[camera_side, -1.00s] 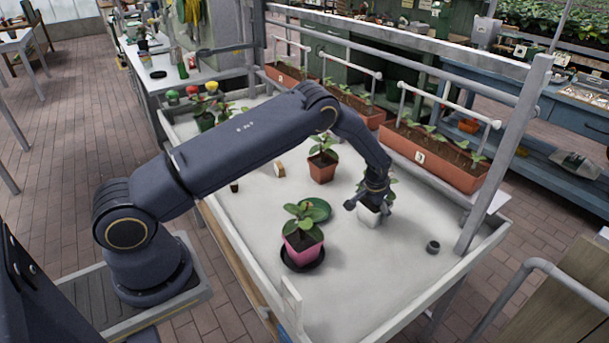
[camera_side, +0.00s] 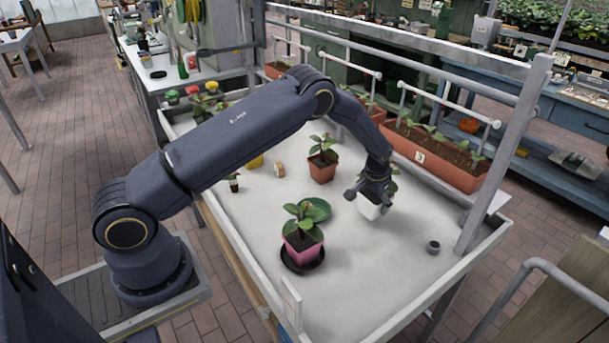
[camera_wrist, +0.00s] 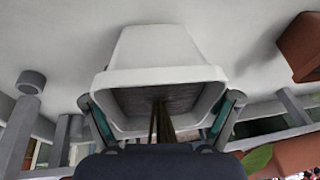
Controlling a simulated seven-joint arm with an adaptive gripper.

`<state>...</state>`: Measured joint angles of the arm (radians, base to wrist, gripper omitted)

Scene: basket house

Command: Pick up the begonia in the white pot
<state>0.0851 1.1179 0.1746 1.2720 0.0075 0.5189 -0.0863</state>
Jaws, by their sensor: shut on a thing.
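The white pot (camera_side: 369,209) is at the right of the bench in the side view, mostly below my gripper (camera_side: 373,190). It appears held slightly above the pale surface, roughly upright. Some begonia leaves (camera_side: 392,184) show beside the gripper; the rest is hidden behind it. In the wrist view the white pot (camera_wrist: 160,50) fills the centre, and the plant's stem (camera_wrist: 161,122) rises from the soil inside it. My gripper (camera_wrist: 163,112) is shut on the pot, with one finger on each side of its rim.
A pink pot with a plant (camera_side: 303,247) stands in a dark saucer, near a green saucer (camera_side: 317,209). A terracotta pot (camera_side: 322,171) stands farther back. Planter troughs (camera_side: 437,168) and a metal frame line the far edge.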

